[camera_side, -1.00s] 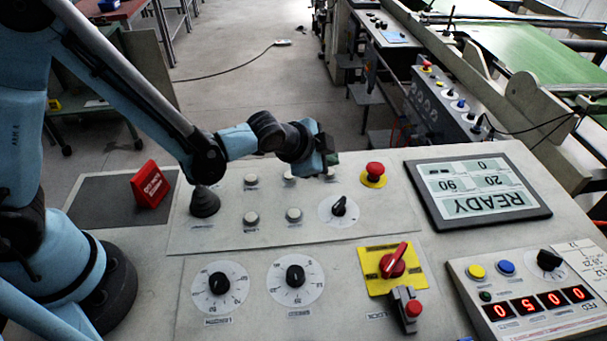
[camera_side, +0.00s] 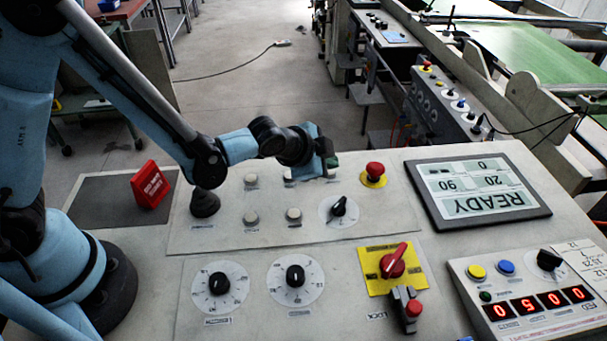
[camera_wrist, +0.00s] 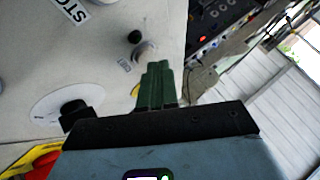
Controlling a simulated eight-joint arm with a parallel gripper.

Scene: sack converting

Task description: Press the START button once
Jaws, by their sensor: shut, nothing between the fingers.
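The control panel (camera_side: 390,215) carries several pale round push buttons with small labels. One is a front-row button (camera_side: 293,215), another a back-row button (camera_side: 251,180). Their labels are too small to read in the side view, so I cannot tell which is START. My gripper (camera_side: 333,161) has green fingers, shut and empty, over the back row left of the red mushroom button (camera_side: 375,170); it partly hides the buttons there. In the wrist view, the fingers (camera_wrist: 158,72) point near a pale button (camera_wrist: 145,50) with an unreadable label.
A black selector knob (camera_side: 339,207) stands in front of my gripper. A red rotary switch on a yellow plate (camera_side: 378,284) is nearer the camera. A display (camera_side: 478,190) reads READY. A black cone-shaped part (camera_side: 204,203) and a red sign (camera_side: 150,185) stand left.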

